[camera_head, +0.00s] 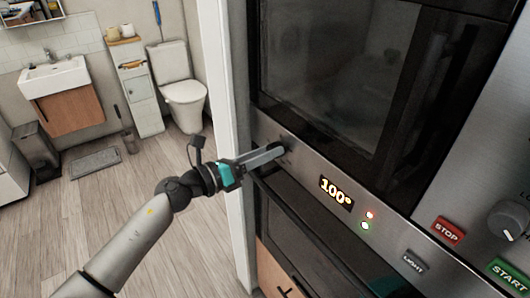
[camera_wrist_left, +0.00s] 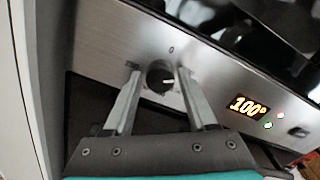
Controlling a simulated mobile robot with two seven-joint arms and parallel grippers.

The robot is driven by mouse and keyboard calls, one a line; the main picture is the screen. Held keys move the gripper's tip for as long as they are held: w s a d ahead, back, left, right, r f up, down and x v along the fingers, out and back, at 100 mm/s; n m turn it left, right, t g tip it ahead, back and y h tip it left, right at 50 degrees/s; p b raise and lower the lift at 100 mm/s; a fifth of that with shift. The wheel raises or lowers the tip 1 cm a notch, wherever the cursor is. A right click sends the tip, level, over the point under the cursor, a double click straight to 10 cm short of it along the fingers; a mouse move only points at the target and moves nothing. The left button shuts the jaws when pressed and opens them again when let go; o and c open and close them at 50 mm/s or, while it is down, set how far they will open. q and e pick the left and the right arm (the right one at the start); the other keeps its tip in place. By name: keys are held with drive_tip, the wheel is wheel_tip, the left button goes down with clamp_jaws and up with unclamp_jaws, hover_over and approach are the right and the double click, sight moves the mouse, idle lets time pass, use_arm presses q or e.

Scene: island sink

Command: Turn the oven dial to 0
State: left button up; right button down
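The oven dial (camera_wrist_left: 160,76) is a round dark knob on the steel oven panel. A small 0 mark sits just above it in the left wrist view, and a pale line on the knob's face points to the right. My left gripper (camera_wrist_left: 159,72) has its two fingers on either side of the dial, with a narrow gap visible, wider on the left. In the head view, the left gripper (camera_head: 281,149) reaches the panel's left end and partly hides the dial. The display (camera_head: 337,192) reads 100°. My right gripper is in neither view.
Red and green lights (camera_head: 368,220) sit beside the display. LIGHT (camera_head: 412,262), STOP (camera_head: 447,231) and START (camera_head: 509,276) buttons and another knob (camera_head: 508,219) lie to the right. A dark glass door (camera_head: 340,70) is above the panel. Open floor lies left.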

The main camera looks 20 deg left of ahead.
use_arm(q)
clamp_jaws()
idle(0.4)
drive_tip(key=shift+n+p, duration=0.95)
drive_tip(key=shift+n, duration=0.25)
drive_tip(key=n+p, duration=0.2)
drive_tip(key=n, duration=0.1)
drive_tip(key=shift+n, duration=0.3)
drive_tip(key=n+p, duration=0.2)
drive_tip(key=n, duration=0.1)
drive_tip(key=shift+a, duration=0.1)
drive_tip(key=shift+f+n+p, duration=0.15)
drive_tip(key=shift+n+p, duration=0.45)
drive_tip(key=shift+n, duration=0.8)
